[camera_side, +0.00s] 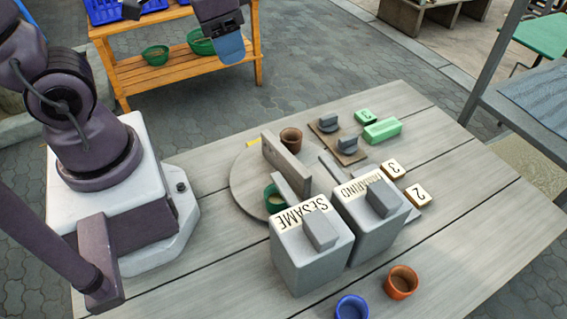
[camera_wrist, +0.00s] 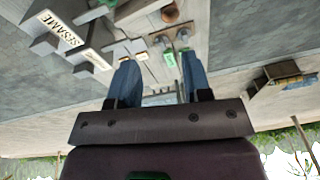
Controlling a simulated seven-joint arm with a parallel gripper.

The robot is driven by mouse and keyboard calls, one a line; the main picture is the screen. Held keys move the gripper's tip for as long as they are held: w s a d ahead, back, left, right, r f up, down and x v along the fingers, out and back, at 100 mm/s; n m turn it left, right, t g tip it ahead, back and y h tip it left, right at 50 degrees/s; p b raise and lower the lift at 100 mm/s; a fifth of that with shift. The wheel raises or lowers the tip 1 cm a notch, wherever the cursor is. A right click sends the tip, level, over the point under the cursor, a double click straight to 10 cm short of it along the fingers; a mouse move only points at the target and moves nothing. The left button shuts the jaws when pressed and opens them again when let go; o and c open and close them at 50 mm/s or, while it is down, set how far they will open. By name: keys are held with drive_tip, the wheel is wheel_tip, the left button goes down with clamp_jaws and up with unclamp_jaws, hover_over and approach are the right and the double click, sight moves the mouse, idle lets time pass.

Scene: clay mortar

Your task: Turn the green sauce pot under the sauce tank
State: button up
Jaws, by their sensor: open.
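The green sauce pot (camera_side: 274,199) sits on a round grey turntable (camera_side: 243,186), partly hidden behind the tank labelled SESAME (camera_side: 298,262). A second tank, its label partly covered and ending in "ARIND" (camera_side: 372,236), stands right beside it. A brown pot (camera_side: 291,138) is at the turntable's far side, with upright grey boards between the two pots. My gripper (camera_side: 230,50) is high at the top of the side view, well away from the turntable. In the wrist view its blue fingers (camera_wrist: 160,78) are apart with nothing between them. The SESAME tank also shows there (camera_wrist: 62,30).
A blue pot (camera_side: 352,307) and an orange pot (camera_side: 401,282) stand near the front. Tiles marked 3 (camera_side: 392,169) and 2 (camera_side: 418,195), a dark board with grey knobs (camera_side: 338,140) and green blocks (camera_side: 382,131) lie right. A wooden shelf (camera_side: 160,88) stands behind.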

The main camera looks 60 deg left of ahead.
sight(285, 152)
drive_tip(key=w+d+f+m+g, duration=0.1)
drive_tip(key=w+d+f+m, duration=0.1)
drive_tip(key=w+f+m, duration=0.35)
drive_tip(key=w+d+f+m+g, duration=0.1)
drive_tip(key=w+d+f+m, duration=0.1)
drive_tip(key=f+m, duration=0.65)
drive_tip(key=shift+m, duration=0.6)
wheel_tip(285, 152, down, 11)
drive_tip(key=shift+s+d, duration=0.1)
clamp_jaws()
